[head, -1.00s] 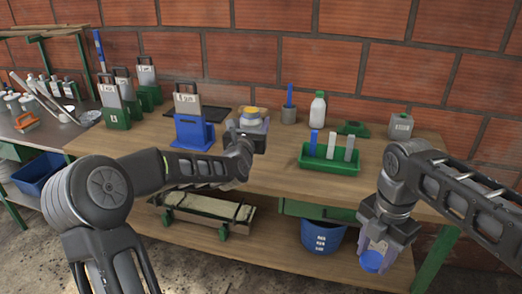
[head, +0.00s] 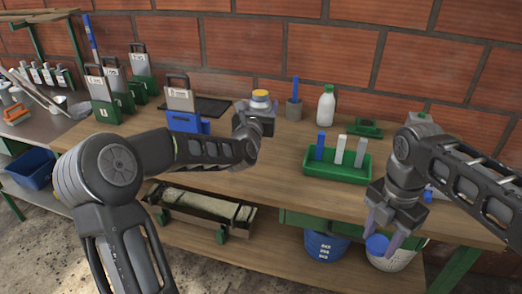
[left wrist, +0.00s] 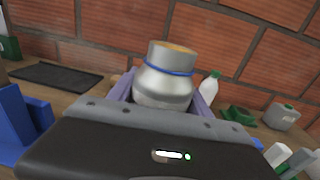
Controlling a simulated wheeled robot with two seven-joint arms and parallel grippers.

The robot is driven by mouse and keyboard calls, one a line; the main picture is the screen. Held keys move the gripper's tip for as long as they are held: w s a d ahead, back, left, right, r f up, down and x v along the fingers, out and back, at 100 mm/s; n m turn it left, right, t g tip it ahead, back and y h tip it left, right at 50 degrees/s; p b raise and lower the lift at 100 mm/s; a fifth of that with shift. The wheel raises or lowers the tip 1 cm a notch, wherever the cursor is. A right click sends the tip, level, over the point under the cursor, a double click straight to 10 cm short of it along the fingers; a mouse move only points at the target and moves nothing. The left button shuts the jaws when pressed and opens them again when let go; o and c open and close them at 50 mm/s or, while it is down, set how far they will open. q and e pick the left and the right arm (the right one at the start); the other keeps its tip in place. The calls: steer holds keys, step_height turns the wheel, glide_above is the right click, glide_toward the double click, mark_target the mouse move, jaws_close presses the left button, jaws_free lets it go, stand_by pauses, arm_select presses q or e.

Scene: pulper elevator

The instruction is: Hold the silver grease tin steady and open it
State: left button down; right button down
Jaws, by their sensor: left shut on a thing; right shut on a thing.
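The silver grease tin (head: 260,104) is upright in my left gripper (head: 256,116), above the workbench. Its top is open and shows yellow-orange grease. The left wrist view shows the tin (left wrist: 165,86) between the two fingers, with a blue band round its neck. My right gripper (head: 385,236) points down in front of the bench's front edge at the right. It is shut on a round blue lid (head: 377,244), apart from the tin.
A green tray (head: 337,173) with upright blue, white and grey pieces stands mid-bench. A white bottle (head: 326,104) and a grey can (head: 419,118) stand behind it. A blue bucket (head: 323,248) and a white bucket (head: 392,262) are below the bench. The bench front is mostly clear.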

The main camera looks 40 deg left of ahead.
arm_select(q)
step_height(320, 180, down, 6)
steer(key=shift+r, duration=0.1)
steer(key=shift+f, duration=1.9)
steer(key=shift+f+b, duration=0.2)
steer(key=shift+b, duration=0.1)
steer(key=shift+c, duration=2.3)
jaws_free()
steer(key=shift+r, duration=0.2)
steer(key=v, duration=1.2)
steer(key=shift+s+p, duration=0.1)
steer(key=shift+p, duration=0.2)
